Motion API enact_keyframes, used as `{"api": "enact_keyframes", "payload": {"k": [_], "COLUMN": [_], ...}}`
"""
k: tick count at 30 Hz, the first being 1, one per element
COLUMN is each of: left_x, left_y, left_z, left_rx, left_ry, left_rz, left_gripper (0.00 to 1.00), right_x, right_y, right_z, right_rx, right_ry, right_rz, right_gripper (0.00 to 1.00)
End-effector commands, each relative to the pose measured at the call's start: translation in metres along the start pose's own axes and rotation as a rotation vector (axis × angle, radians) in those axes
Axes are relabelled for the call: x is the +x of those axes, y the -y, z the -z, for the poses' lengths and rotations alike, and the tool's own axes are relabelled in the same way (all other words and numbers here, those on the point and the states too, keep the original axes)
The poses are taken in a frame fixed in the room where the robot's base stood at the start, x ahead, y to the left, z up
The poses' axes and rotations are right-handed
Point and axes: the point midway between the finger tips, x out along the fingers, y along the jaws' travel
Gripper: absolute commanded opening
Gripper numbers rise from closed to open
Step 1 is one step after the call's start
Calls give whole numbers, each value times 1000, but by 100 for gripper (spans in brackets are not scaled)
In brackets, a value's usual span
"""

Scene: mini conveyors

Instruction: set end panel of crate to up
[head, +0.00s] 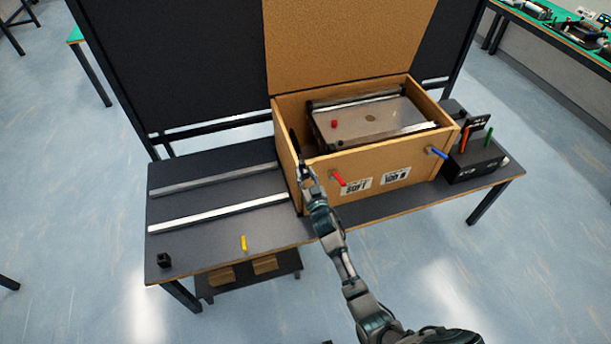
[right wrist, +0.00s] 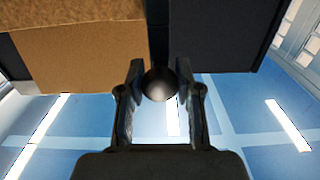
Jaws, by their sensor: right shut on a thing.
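The brown open-topped crate (head: 317,172) stands on the dark bench, with an upright brown panel behind it. Its left end panel (head: 284,150) stands at the crate's left side, and a dark narrow piece shows just inside it. My right gripper (head: 304,171) is at the crate's front left corner, close to that end. In the right wrist view my right gripper (right wrist: 160,82) is shut on a dark round knob (right wrist: 159,85). What the knob is fixed to is hidden. My left gripper is not in view.
Two pale rails (head: 215,212) run along the bench left of the crate. A red handle (head: 338,178) and a blue handle (head: 437,153) stick out of the crate's front. A dark control box (head: 475,160) stands at right. A yellow peg (head: 243,243) is near the front edge.

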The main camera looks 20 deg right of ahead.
Motion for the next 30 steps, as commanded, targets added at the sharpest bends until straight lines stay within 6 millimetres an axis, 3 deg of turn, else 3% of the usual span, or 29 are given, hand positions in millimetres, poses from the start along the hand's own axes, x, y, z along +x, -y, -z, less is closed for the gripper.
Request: {"api": "enact_keyframes", "payload": {"k": [4,5,7,20,30], "left_x": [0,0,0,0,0], "left_y": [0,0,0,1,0], "left_z": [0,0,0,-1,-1], "left_rx": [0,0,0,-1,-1], "left_ry": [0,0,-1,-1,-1], "left_rz": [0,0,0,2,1], "left_gripper": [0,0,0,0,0], "right_x": [2,2,1,-9,-81], "right_y": [0,0,0,0,0], "right_z": [7,7,6,0,-1], "right_rx": [0,0,0,0,0], "right_ry": [-15,-15,-13,-2,-3], "right_rz": [1,1,1,0,1], "right_gripper": [0,41,58,60,60]}}
